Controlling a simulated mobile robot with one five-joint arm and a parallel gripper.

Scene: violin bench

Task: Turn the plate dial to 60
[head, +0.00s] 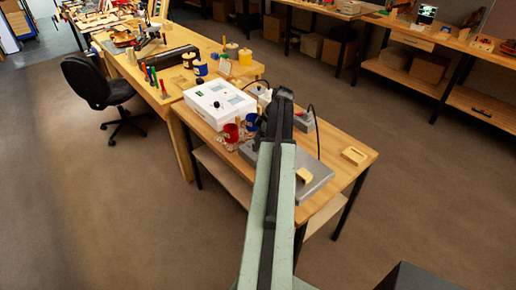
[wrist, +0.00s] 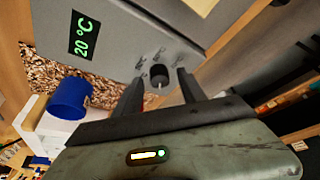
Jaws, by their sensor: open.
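The grey plate (head: 321,171) lies on the near bench in the head view, partly hidden behind my arm. In the wrist view, the plate's grey side (wrist: 125,48) carries a green display (wrist: 83,36) reading 20 °C and a round black dial (wrist: 158,76) with small markings around it. The markings are too small to read. My gripper (wrist: 158,90) is open, with one dark finger on each side of the dial. I cannot tell whether either finger touches it. The dial is hidden in the head view.
A blue mug (wrist: 69,98) stands beside the plate on a speckled mat (wrist: 42,72). A red mug (head: 231,133) and a white box (head: 218,103) stand to the left in the head view.

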